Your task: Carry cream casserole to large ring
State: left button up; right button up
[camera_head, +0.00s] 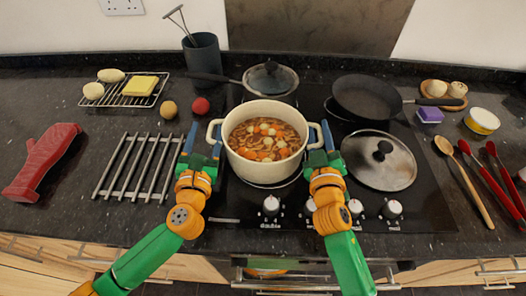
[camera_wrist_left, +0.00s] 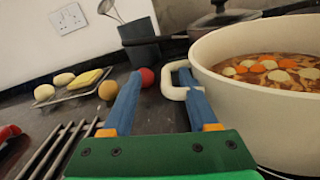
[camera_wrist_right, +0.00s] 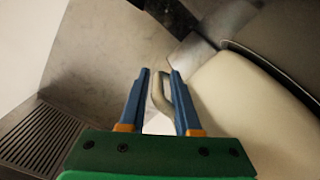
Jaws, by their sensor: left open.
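The cream casserole (camera_head: 240,165), full of vegetable stew, sits upright on the front left of the black hob. An edge of a ring marking (camera_head: 262,187) shows just below it; I cannot tell which ring is the large one. My left gripper (camera_head: 203,139) is open at the casserole's left handle (camera_wrist_left: 171,80), which lies close to one finger in the left wrist view. My right gripper (camera_wrist_right: 159,72) has its fingers on either side of the right handle (camera_wrist_right: 160,98). Its jaws are close to this handle, but I cannot tell whether they grip it.
A lidded saucepan (camera_head: 270,79) stands behind the casserole and a frying pan (camera_head: 365,97) at back right. A glass lid (camera_head: 380,172) lies at front right of the hob. A metal rack (camera_head: 137,168) lies left of my left gripper.

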pick_arm(q)
jog(key=shift+s+d+f, duration=0.1)
jog(key=shift+d+f, duration=0.05)
jog(key=shift+d, duration=0.2)
pick_arm(e)
jog(key=shift+a, duration=0.1)
